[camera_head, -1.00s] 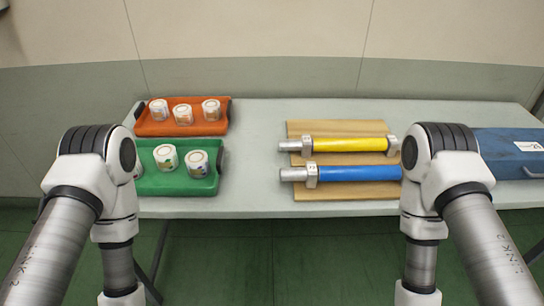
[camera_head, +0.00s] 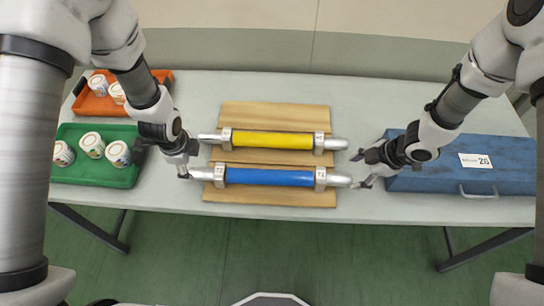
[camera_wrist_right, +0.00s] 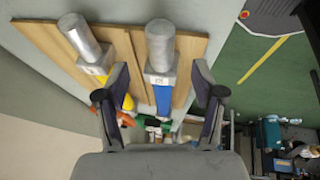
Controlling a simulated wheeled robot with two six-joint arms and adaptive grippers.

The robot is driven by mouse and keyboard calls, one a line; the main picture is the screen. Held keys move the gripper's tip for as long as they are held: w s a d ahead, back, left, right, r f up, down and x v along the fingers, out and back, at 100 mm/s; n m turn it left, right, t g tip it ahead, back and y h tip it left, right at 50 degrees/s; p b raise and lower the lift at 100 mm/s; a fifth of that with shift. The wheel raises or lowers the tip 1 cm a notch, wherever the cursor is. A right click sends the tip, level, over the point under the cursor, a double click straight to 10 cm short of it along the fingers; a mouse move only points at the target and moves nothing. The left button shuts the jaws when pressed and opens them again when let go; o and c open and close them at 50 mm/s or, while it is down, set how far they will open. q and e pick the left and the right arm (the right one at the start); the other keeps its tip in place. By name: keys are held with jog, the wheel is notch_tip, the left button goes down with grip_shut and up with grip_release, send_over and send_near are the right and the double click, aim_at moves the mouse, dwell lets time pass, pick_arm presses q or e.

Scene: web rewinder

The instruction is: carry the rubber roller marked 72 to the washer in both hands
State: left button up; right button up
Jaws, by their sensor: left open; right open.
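The blue roller (camera_head: 270,177), whose end collars appear marked 72, lies on a wooden board, with bare metal shafts at both ends. My left gripper (camera_head: 186,168) is open beside its left shaft end. My right gripper (camera_head: 358,172) is open at its right shaft end. In the right wrist view, the blue roller (camera_wrist_right: 162,97) lines up between the spread fingers of my right gripper (camera_wrist_right: 160,98), and its shaft shows beyond them. Contact cannot be told at either end. I see nothing I can clearly identify as the washer.
A yellow roller (camera_head: 272,139) lies parallel just behind. The wooden board (camera_head: 275,110) rests on a pale table (camera_head: 375,95). An orange tray (camera_head: 95,105) and a green tray (camera_head: 120,176) with cups stand left. A blue case (camera_head: 430,181) labelled 26 stands right, close to my right gripper.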

aim_at(196, 171)
pick_arm(q)
jog(key=shift+s+d, duration=0.2)
jog(key=shift+s, duration=0.15)
jog(key=f, duration=0.2)
jog(key=w+f, duration=0.1)
jog(key=f, duration=0.2)
jog(key=w+f, duration=0.1)
jog(key=f, duration=0.1)
jog(key=shift+a+f, duration=0.1)
jog(key=shift+f, duration=0.3)
pick_arm(e)
jog(key=x, duration=0.8)
jog(key=shift+s+d, duration=0.1)
jog(key=shift+s, duration=0.15)
pick_arm(q)
jog(key=shift+s, duration=0.1)
grip_shut()
pick_arm(e)
jog(key=shift+s, duration=0.1)
grip_shut()
pick_arm(q)
jog(key=shift+r, duration=0.1)
